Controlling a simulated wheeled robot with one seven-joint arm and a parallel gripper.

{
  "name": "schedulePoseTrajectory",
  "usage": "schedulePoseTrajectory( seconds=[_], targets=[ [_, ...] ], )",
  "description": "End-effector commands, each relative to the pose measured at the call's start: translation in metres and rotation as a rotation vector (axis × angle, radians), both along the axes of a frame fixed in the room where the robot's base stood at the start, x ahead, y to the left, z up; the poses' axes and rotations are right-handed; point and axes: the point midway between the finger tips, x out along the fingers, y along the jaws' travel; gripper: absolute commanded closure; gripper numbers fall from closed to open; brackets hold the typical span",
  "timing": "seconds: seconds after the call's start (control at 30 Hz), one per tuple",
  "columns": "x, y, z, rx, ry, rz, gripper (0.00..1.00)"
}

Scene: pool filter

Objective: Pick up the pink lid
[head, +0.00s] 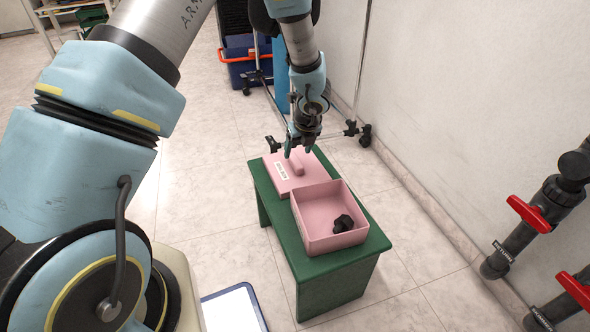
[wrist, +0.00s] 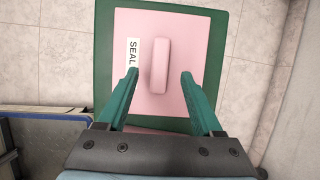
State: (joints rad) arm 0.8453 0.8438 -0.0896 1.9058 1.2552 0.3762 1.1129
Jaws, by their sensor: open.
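The pink lid (head: 284,175) lies flat on the far end of a green bench (head: 330,270). It has a raised bar handle and a white label; in the wrist view the label on the lid (wrist: 190,50) reads "SEAL". My gripper (head: 299,153) is above the lid in the head view. In the wrist view my gripper (wrist: 160,75) is open, with one green finger on each side of the lid's handle (wrist: 159,66). Nothing is between the fingers that I can see touching them. The height above the handle is hard to tell.
An open pink box (head: 318,215) with a black knob-like part (head: 343,223) inside stands beside the lid on the bench. A wall with pipes and red valve handles (head: 529,214) is at the right. A blue bin (head: 248,65) and a wheeled stand are behind.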

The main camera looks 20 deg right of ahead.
Motion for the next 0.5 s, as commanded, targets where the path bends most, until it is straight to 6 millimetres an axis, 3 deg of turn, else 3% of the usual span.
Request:
schedulePoseTrajectory(
  seconds=[0.23,0.5],
  targets=[
    [0.013,0.000,-0.037,0.001,0.001,0.003,0.32],
    [0.016,0.000,-0.041,0.001,0.000,0.001,0.32]
  ],
)
